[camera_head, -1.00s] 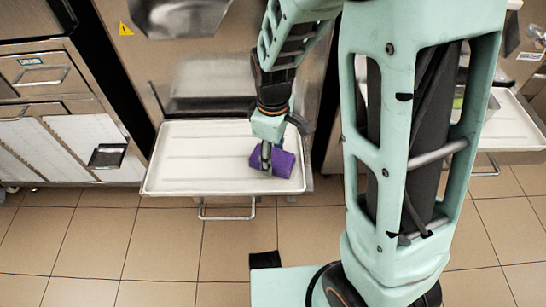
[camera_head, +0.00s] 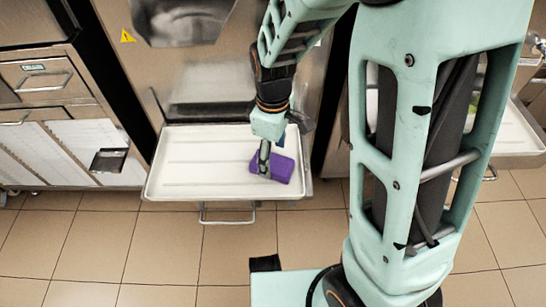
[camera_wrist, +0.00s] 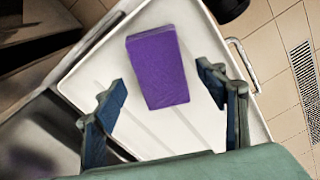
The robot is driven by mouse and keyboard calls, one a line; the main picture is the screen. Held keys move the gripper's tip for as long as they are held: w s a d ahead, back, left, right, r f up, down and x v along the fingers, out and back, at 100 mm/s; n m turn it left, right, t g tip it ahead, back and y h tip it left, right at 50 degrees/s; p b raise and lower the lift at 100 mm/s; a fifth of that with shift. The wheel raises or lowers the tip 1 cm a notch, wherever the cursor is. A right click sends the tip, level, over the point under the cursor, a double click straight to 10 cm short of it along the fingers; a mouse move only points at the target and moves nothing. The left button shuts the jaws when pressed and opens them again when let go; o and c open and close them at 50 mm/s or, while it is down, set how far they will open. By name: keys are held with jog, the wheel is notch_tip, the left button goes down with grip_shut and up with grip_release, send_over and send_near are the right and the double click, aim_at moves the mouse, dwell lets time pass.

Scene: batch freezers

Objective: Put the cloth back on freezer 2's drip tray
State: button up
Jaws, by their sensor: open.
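The purple cloth (camera_head: 283,168) is a folded block lying on the white drip tray (camera_head: 185,180) in front of a steel freezer, toward the tray's right side. My gripper (camera_head: 264,160) is above the cloth and partly covers it in the head view. In the wrist view, my gripper (camera_wrist: 162,80) is open, its two blue-padded fingers spread wide. The cloth (camera_wrist: 158,66) lies ahead of the fingers, apart from both, with white tray (camera_wrist: 90,60) surface around it. No freezer number is readable.
A handle (camera_head: 227,218) hangs under the tray's front. A drawer cabinet (camera_head: 70,110) stands at the left. Another white tray (camera_head: 515,138) is at the right, partly behind my column. The tiled floor (camera_head: 150,250) in front is clear.

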aim_at(273, 162)
notch_tip(273, 162, up, 10)
jog(key=p, duration=0.2)
jog(key=shift+f, duration=0.2)
jog(key=shift+d, duration=0.1)
